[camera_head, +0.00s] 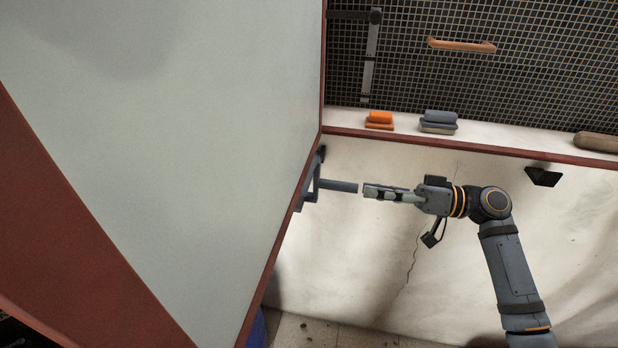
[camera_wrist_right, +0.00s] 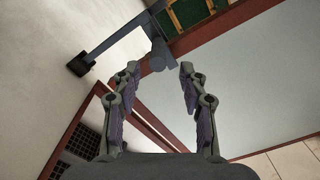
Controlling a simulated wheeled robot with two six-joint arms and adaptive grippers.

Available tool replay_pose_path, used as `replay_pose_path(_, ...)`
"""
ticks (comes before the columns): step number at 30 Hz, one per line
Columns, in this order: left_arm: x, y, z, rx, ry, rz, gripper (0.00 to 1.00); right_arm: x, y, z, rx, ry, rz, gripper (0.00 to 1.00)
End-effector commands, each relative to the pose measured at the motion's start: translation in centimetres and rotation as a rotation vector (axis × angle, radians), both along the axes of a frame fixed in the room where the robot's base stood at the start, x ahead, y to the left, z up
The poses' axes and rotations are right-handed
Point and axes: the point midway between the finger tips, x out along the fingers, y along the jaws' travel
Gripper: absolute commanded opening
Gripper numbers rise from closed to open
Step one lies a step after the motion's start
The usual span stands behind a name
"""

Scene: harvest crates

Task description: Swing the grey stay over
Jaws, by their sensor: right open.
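The grey stay (camera_head: 313,184) sits at the red-brown edge of the large pale panel, with a round grey peg (camera_head: 338,186) sticking out to the right. In the right wrist view the stay (camera_wrist_right: 112,42) is a slanted bar with a dark block at one end, and its peg (camera_wrist_right: 157,60) points toward me. My right gripper (camera_head: 366,191) is open and empty, just right of the peg's end with a small gap. In the wrist view the peg's end shows just beyond and between the open fingertips (camera_wrist_right: 159,73). My left gripper is out of view.
The large pale panel (camera_head: 180,110) with a red-brown border fills the left. A white ledge (camera_head: 480,137) at the back carries orange (camera_head: 379,120) and grey-blue (camera_head: 438,122) blocks. Above it is dark mesh with a wooden handle (camera_head: 461,45). A black bracket (camera_head: 543,176) sticks out at right.

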Motion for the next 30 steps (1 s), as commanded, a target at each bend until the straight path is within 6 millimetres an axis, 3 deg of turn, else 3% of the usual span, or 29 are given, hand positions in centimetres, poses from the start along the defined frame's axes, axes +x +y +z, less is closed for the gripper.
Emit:
replay_pose_path(4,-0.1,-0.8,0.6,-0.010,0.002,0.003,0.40,0.2,0.9,0.2,0.004,0.002,-0.001,0.43)
replay_pose_path(8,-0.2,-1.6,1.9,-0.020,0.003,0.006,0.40,0.7,3.3,0.6,0.008,0.004,-0.002,0.43)
replay_pose_path(12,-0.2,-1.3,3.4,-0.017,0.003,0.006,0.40,1.3,6.3,0.5,0.008,0.006,-0.003,0.43)
replay_pose_path(18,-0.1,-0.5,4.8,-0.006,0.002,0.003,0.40,2.0,9.4,0.1,0.003,0.007,-0.005,0.43)
replay_pose_path(30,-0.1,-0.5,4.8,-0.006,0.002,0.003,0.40,2.2,10.2,-0.3,-0.001,0.005,-0.006,0.40)
